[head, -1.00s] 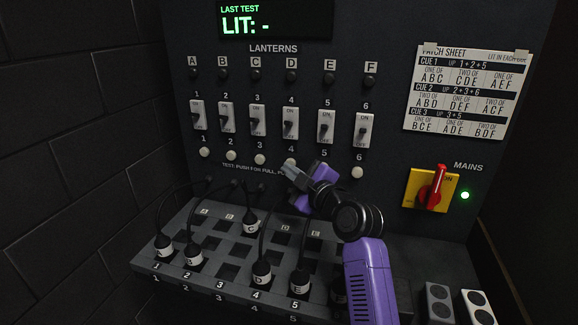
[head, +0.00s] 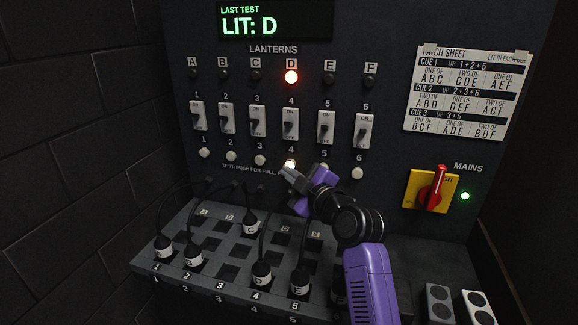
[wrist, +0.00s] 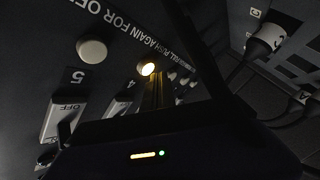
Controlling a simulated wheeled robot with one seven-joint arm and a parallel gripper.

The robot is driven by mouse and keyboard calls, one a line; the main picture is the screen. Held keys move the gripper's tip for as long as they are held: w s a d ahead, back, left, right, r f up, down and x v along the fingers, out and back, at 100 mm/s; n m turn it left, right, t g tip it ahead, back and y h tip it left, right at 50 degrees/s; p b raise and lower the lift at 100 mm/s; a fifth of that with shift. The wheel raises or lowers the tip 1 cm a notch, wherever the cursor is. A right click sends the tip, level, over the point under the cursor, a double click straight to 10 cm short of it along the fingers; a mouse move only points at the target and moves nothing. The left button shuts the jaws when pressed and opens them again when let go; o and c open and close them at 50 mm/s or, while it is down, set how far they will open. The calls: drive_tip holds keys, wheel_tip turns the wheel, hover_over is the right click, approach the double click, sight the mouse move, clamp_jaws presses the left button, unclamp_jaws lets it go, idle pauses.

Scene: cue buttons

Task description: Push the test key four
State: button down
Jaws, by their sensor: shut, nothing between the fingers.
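Test key four (head: 291,162) is the round key below switch 4 in the head view, and it glows warm. It also shows lit in the wrist view (wrist: 147,68). My gripper (head: 287,170) is shut and empty, with its tips at the lower edge of that key; the tips cover part of it, and I cannot tell if they press it. The display (head: 275,20) reads "LIT: D".
Other test keys, such as key three (head: 260,160) and key six (head: 358,173), are pale and unlit. Plug cables (head: 262,225) run to the patch tray (head: 215,285) below. The red mains switch (head: 432,190) is at the right, beside a green light. The patch sheet (head: 458,95) hangs above it.

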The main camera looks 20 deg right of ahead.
drive_tip(key=shift+a, duration=0.1)
drive_tip(key=shift+s+a+p, duration=0.3)
drive_tip(key=shift+s+a, duration=0.25)
drive_tip(key=shift+s, duration=0.25)
drive_tip(key=shift+s+a+p, duration=0.35)
drive_tip(key=shift+s+a, duration=0.25)
drive_tip(key=shift+s, duration=0.25)
drive_tip(key=shift+s+a+p, duration=0.3)
drive_tip(key=shift+s+a, duration=0.25)
drive_tip(key=shift+s, duration=0.25)
drive_tip(key=shift+f, duration=0.1)
